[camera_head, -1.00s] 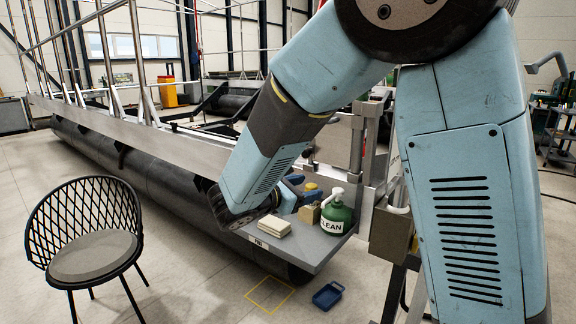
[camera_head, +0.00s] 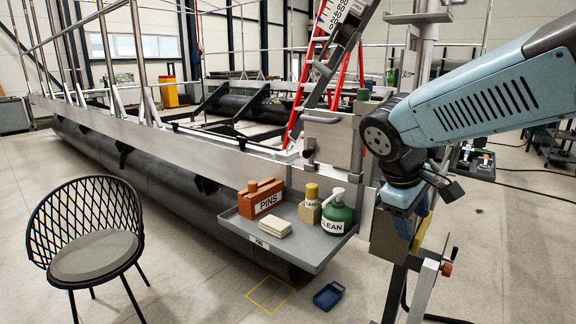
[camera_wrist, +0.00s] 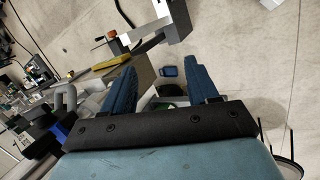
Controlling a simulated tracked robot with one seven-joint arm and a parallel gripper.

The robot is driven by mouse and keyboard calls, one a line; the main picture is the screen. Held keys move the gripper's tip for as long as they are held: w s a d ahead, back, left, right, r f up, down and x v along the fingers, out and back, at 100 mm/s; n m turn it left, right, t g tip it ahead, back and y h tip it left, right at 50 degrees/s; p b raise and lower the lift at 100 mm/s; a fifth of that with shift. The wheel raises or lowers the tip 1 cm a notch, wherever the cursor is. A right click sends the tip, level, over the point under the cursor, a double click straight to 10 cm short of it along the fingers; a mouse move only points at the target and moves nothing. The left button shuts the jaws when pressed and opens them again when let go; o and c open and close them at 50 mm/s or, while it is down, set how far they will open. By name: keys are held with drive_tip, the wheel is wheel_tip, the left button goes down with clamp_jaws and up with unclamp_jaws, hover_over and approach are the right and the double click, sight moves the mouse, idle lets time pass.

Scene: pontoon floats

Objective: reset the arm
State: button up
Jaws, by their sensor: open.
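My gripper (camera_head: 408,226) is on the right in the head view, at the end of my blue arm. Its blue fingers point down, to the right of the grey shelf (camera_head: 300,250). In the wrist view, my gripper (camera_wrist: 162,78) has its two blue fingers spread wide apart. Only floor and fixtures show between and beyond them, and nothing is held.
The shelf carries an orange PINS box (camera_head: 262,198), pale pads (camera_head: 273,227), a yellow-capped tan container (camera_head: 309,207) and a green CLEAN bottle (camera_head: 337,216). A blue tray (camera_head: 328,296) lies on the floor. A black chair (camera_head: 92,240) stands left.

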drive_tip(key=s+r+m+t+y, duration=0.3)
drive_tip(key=s+m+y, duration=0.1)
drive_tip(key=s+m, duration=0.3)
drive_tip(key=shift+a+r+m, duration=0.2)
drive_tip(key=shift+a+m, duration=0.15)
drive_tip(key=shift+m, duration=0.05)
drive_tip(key=shift+s, duration=0.15)
idle(1.3)
